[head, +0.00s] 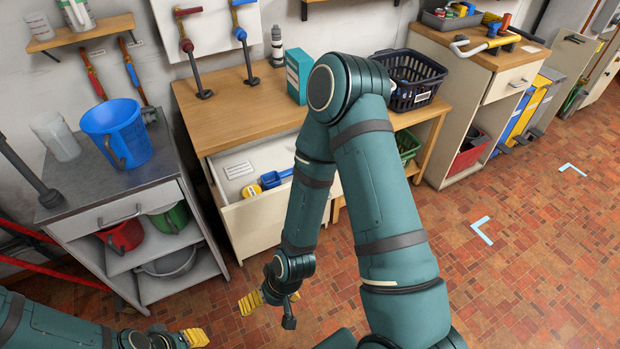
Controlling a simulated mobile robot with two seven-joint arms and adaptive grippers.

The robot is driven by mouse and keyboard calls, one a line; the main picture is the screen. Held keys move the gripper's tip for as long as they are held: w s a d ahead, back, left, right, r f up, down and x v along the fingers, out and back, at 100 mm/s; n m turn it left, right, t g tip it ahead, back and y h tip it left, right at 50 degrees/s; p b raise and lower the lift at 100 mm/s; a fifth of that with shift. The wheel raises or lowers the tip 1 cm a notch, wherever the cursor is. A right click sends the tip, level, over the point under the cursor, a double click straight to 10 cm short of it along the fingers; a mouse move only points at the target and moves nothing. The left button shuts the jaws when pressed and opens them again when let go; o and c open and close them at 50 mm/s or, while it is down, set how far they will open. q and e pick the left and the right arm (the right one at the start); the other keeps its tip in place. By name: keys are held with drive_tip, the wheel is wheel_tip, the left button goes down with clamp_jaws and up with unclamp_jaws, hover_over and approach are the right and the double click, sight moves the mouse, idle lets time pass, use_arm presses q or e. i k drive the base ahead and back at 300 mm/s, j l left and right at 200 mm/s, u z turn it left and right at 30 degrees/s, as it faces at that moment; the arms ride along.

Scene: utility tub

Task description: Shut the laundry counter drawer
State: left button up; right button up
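The laundry counter (235,115) has a wooden top and stands against the back wall. Its cream drawer (262,222) is pulled out toward me, with its inside visible. It holds a blue scoop (277,178), a small yellow item (251,190) and a white label. My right arm crosses in front of the counter and hides the drawer's right part. My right gripper (252,302), with yellow fingertips, hangs low in front of the drawer, apart from its front. My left gripper (195,338) is at the bottom edge, left of it. The finger gaps are unclear, and neither visibly holds anything.
A grey cart (110,200) with a blue bucket (116,132) stands just left of the drawer. A teal box (298,75) and dark basket (412,80) are on the right. Another wooden-topped cabinet (490,60) stands farther right. Brick-tiled floor (540,230) is open at right.

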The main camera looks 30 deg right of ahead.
sight(242, 218)
drive_tip(key=z, duration=1)
drive_tip(key=u, duration=1.35)
drive_tip(key=k+l+u, duration=0.1)
drive_tip(key=l+u, duration=0.15)
drive_tip(key=k+l+u, duration=0.15)
drive_tip(key=l+u, duration=0.15)
